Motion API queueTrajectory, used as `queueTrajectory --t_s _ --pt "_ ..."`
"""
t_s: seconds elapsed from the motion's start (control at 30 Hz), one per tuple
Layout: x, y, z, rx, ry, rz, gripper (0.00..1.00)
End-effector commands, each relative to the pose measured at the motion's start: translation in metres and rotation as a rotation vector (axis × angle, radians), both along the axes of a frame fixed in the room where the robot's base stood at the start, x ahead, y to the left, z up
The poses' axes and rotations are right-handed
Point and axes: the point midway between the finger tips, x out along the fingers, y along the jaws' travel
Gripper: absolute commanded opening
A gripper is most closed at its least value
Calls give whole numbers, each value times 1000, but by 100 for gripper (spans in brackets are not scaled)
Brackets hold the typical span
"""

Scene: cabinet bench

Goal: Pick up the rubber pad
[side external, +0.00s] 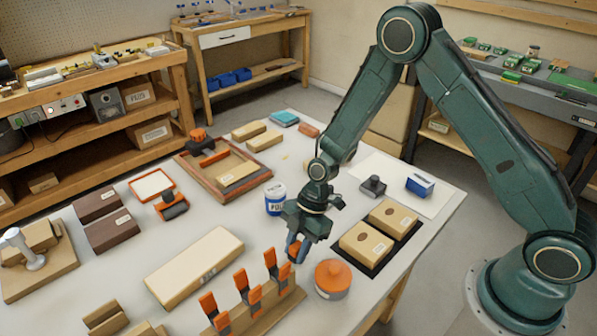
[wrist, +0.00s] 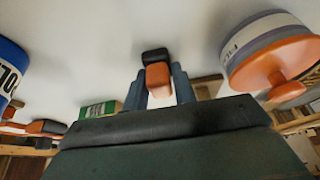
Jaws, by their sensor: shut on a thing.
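My gripper (side external: 297,250) is low over the white bench, between the upright orange clamps and the blue-and-white can. It is shut on a small orange-and-black piece (wrist: 158,76), which shows between the two blue-grey fingers in the wrist view. In the side view only a bit of its orange shows, the rest being hidden by the fingers. I cannot tell for sure whether this piece is the rubber pad, or whether it still touches the bench.
An orange-lidded round tin (side external: 333,279) stands close to the right of my gripper. Orange clamps (side external: 250,287) stand on a wooden strip at the front. The blue-and-white can (side external: 275,200) is behind, and two boxes on a black mat (side external: 408,238) are to the right.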

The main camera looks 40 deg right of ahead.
Motion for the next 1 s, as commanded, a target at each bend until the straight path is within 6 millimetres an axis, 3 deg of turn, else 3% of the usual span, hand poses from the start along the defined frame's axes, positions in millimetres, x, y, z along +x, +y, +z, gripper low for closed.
queueTrajectory --t_s 0.27,0.47,0.77,1.0 --pt "0 0 4 0 -1 0 4" --pt "1 0 18 1 -2 -1 4" --pt "1 0 61 0 -4 -1 4" --pt "1 0 110 1 -6 0 4"
